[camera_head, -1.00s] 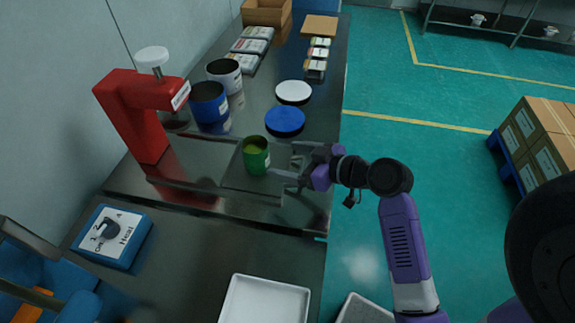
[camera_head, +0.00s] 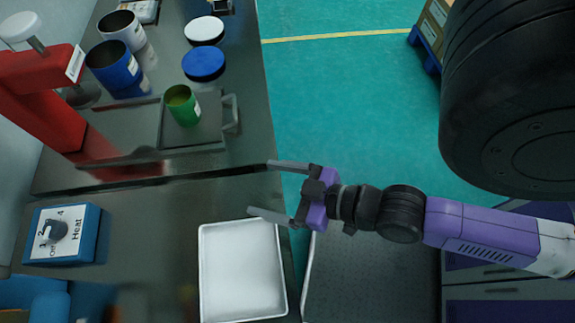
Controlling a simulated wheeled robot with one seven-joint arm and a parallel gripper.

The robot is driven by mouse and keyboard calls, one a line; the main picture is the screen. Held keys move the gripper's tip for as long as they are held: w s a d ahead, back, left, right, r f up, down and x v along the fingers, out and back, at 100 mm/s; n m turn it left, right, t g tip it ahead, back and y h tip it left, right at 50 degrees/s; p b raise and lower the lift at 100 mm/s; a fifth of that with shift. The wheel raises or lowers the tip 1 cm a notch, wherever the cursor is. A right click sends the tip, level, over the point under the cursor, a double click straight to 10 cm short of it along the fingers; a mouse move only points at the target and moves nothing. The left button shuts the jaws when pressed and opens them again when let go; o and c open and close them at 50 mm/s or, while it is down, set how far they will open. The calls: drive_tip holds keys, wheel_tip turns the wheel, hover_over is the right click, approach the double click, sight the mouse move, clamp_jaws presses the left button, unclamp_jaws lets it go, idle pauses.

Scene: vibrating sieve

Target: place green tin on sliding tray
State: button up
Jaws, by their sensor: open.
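The green tin (camera_head: 183,106) stands upright and open-topped on the dark sliding tray (camera_head: 208,137) beside the red press. The tray has a handle (camera_head: 231,114) on its right side. My gripper (camera_head: 258,188) is open and empty. It is in front of and to the right of the tray, near the table's right edge, with its fingers pointing left, clear of the tin.
The red press (camera_head: 40,95) stands at the left. A blue tin (camera_head: 112,66), white tin (camera_head: 122,30), blue lid (camera_head: 204,63) and white lid (camera_head: 204,30) are behind the tray. A white tray (camera_head: 242,272) and blue heat control box (camera_head: 62,235) are in front.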

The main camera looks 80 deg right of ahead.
drive_tip(key=s+a+r+n+t+y, duration=0.1)
drive_tip(key=s+a+r+y, duration=0.1)
drive_tip(key=s+a+r, duration=0.2)
drive_tip(key=shift+r, duration=0.4)
